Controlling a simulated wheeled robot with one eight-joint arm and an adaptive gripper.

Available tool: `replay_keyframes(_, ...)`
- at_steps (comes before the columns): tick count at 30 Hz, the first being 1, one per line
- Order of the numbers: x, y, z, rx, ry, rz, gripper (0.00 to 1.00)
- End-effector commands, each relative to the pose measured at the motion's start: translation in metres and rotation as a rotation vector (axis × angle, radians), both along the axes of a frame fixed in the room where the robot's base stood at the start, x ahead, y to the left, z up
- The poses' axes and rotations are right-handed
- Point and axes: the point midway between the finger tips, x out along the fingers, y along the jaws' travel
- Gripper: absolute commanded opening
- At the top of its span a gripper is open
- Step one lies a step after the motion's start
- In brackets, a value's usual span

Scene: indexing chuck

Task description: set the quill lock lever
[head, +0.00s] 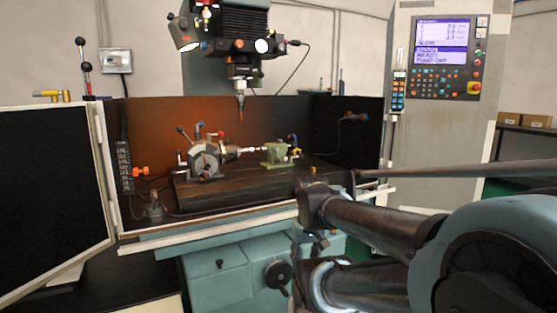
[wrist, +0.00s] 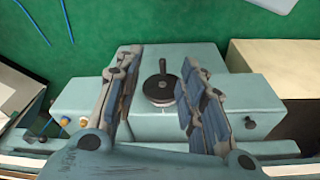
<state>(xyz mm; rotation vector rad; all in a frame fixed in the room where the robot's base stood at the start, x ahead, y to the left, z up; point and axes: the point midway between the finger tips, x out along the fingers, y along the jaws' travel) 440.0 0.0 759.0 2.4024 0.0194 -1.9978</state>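The milling head (head: 232,48) hangs over the table in the head view, with small levers and knobs on it. I cannot tell which is the quill lock lever. The wrist view shows my gripper (wrist: 160,60) with its two fingers wide apart and nothing held. Beyond and between the fingers is a black round dial with a dark crank handle (wrist: 160,88) on a teal housing (wrist: 85,110). I cannot tell whether the fingers touch anything. The head view does not show the fingers clearly.
An indexing chuck (head: 205,160) and a green tailstock (head: 276,153) stand on the dark machine table (head: 225,187). A splash guard (head: 165,125) rises behind them. A control panel (head: 447,57) stands right. A black handwheel (head: 277,272) is on the front. An open door (head: 50,200) is left.

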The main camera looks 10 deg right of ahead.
Motion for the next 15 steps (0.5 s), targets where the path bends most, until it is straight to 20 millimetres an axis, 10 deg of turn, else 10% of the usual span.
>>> replay_keyframes(5, 0.003, 0.008, 0.01, 0.056, -0.023, -0.063, 0.41)
replay_keyframes(15, 0.086, 0.052, 0.047, 0.44, -0.059, -0.482, 0.41)
